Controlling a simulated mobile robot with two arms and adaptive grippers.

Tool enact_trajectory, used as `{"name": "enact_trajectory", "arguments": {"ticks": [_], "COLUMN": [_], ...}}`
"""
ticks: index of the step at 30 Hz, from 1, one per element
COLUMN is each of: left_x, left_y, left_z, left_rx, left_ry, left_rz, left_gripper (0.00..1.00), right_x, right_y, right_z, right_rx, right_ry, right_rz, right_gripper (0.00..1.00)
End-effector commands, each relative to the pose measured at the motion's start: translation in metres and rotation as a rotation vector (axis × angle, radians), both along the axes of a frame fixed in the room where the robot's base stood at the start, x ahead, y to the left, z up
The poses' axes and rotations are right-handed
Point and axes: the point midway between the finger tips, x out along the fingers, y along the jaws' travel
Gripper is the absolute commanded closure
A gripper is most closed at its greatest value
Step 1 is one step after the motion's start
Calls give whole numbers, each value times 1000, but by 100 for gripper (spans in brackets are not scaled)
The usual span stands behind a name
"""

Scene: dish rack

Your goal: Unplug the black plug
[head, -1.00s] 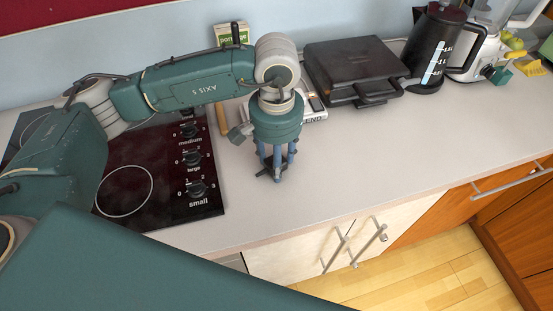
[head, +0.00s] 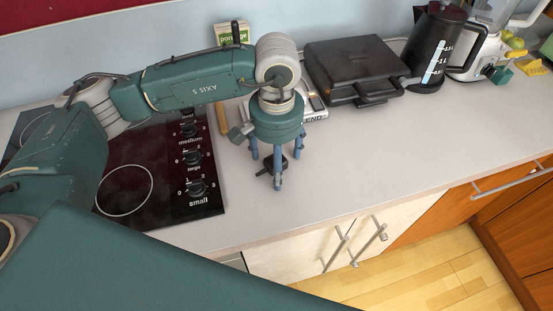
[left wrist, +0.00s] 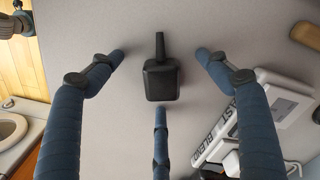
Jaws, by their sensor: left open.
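The black plug (left wrist: 162,80) lies on the light grey countertop, apart from any socket that I can see. In the left wrist view it has a boxy body and a narrow stem pointing up the picture. In the head view the plug (head: 273,163) shows between the blue fingers of my left gripper (head: 276,169). The left gripper is open, with its three fingers spread around the plug and not visibly touching it. It also shows in the left wrist view (left wrist: 160,72).
A black cooktop (head: 150,175) with knobs lies to the left. A black appliance (head: 355,65), a kettle (head: 433,50) and a blender (head: 488,45) stand at the back right. The counter (head: 400,150) to the right is clear.

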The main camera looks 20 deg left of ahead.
Motion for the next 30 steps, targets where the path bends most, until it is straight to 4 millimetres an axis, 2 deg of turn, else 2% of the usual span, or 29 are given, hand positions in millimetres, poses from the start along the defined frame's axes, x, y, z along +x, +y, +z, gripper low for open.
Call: {"name": "enact_trajectory", "arguments": {"ticks": [5,15,19,24,30], "left_x": [1,2,1,0,0], "left_y": [0,0,-1,0,0], "left_z": [13,82,103,117,120], "left_rx": [-1,-1,-1,0,0], "left_ry": [-3,-5,-3,1,1], "left_rz": [0,0,-1,0,0], "left_gripper": [23,23,23,23,23], "right_x": [0,0,0,0,0], "right_y": [-1,1,2,2,2], "right_z": [0,0,0,0,0], "right_rx": [-1,1,2,2,2], "right_ry": [0,0,0,0,0], "right_rz": [0,-1,-1,-1,-1], "right_gripper": [100,100,100,100,100]}}
